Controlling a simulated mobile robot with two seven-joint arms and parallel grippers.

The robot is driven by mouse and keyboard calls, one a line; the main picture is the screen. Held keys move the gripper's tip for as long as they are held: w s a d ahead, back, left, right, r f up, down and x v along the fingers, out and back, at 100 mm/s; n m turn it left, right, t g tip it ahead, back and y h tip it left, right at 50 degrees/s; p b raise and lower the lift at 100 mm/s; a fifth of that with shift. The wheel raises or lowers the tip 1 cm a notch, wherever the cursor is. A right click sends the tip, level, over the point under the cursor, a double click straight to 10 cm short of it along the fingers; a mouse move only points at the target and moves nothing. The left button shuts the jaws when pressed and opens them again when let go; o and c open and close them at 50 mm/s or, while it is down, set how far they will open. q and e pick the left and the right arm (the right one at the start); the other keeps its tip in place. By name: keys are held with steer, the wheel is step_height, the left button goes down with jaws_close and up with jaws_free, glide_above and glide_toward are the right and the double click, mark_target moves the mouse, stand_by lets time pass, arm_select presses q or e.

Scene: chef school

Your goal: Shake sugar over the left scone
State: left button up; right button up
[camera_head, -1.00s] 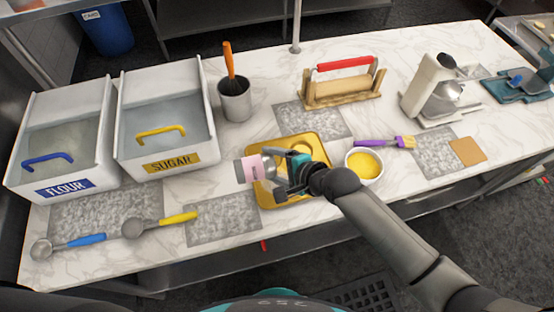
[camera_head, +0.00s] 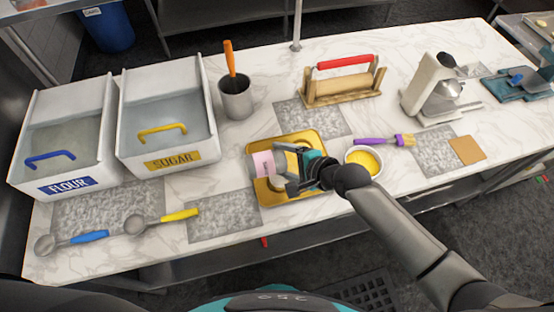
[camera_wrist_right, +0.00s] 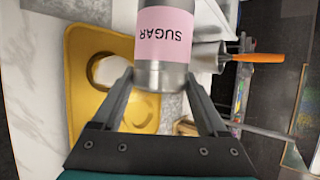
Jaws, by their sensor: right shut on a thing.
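My right gripper (camera_head: 283,167) is shut on the sugar shaker (camera_head: 263,164), which has a pink label and silver metal ends. It holds the shaker over the left part of the yellow tray (camera_head: 254,148). In the right wrist view the shaker (camera_wrist_right: 164,40) sits between the two fingers, its SUGAR label upside down. That view shows a pale round thing (camera_wrist_right: 104,72), perhaps a scone, in the tray, partly hidden by the shaker and a finger. I cannot make out the scones in the head view; the gripper covers much of the tray. My left gripper is not in view.
A white bowl of yellow liquid (camera_head: 374,156) stands just right of the tray, with a purple-handled brush (camera_head: 385,141) behind it. The sugar bin (camera_head: 166,120) and flour bin (camera_head: 62,140) are at left. A metal cup (camera_head: 236,100) and wooden rack (camera_head: 342,88) stand behind.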

mark_target(282, 154)
steer(key=shift+a+r+n+h+p, duration=0.25)
steer(key=shift+r+h+p, duration=0.3)
steer(key=shift+p, duration=0.65)
steer(key=shift+r+n+h, duration=0.25)
steer(key=shift+n+h, duration=0.1)
steer(key=shift+h, duration=0.1)
step_height(282, 154, up, 2)
steer(key=n+t+h, duration=0.1)
steer(key=h, duration=0.2)
steer(key=shift+r+n, duration=0.15)
steer(key=shift+n, duration=0.15)
steer(key=shift+r+n+h, duration=0.3)
steer(key=shift+r+h, duration=0.1)
steer(key=shift+h, duration=0.3)
steer(key=shift+d+t, duration=0.1)
steer(key=shift+t, duration=0.2)
